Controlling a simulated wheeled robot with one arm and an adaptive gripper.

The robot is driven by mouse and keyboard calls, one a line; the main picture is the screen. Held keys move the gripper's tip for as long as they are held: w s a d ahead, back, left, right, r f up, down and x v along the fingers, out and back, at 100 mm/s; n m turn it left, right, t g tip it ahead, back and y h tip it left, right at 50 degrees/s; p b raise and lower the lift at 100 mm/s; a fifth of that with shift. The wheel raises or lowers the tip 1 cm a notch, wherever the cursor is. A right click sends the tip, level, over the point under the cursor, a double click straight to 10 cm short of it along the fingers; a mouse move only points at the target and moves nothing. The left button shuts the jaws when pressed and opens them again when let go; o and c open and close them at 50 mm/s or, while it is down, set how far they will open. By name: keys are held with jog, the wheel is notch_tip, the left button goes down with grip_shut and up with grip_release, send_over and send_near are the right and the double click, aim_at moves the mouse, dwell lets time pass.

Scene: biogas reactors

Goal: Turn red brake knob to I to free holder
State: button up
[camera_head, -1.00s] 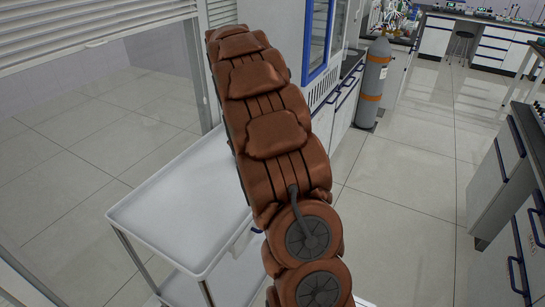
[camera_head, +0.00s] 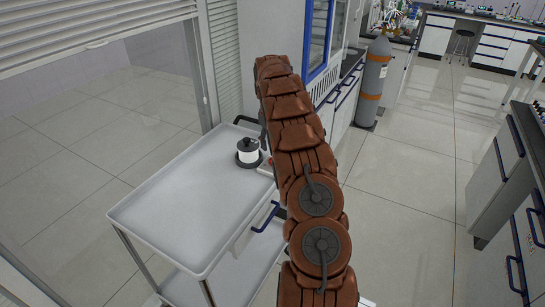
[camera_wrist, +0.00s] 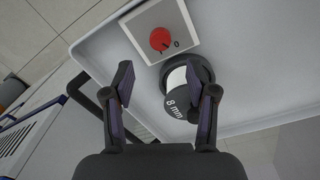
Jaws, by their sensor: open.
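The red brake knob (camera_wrist: 160,39) sits on a square white plate (camera_wrist: 183,22) at the top of the wrist view. A "0" is printed to its lower right; a small dark mark lies at its lower edge, and I cannot tell its setting. The holder (camera_wrist: 203,70) is a dark round base beside the plate. It carries a white-and-black piece marked "8 mm" (camera_wrist: 176,104), which also shows in the head view (camera_head: 248,151). My gripper (camera_wrist: 167,88) is open and empty, its fingers apart below the knob in the picture.
A light grey cart (camera_head: 180,205) bears the holder and plate; much of its top is bare. A blue cart handle (camera_head: 265,217) is at its near side. A grey gas cylinder (camera_head: 374,80) and cabinets stand behind. Open floor lies to the right.

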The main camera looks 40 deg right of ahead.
notch_tip(320, 180, down, 8)
jog(key=shift+s+d+r+p, duration=0.1)
jog(key=shift+r+p, duration=0.15)
jog(key=shift+p, duration=0.95)
jog(key=shift+c, duration=0.3)
grip_shut()
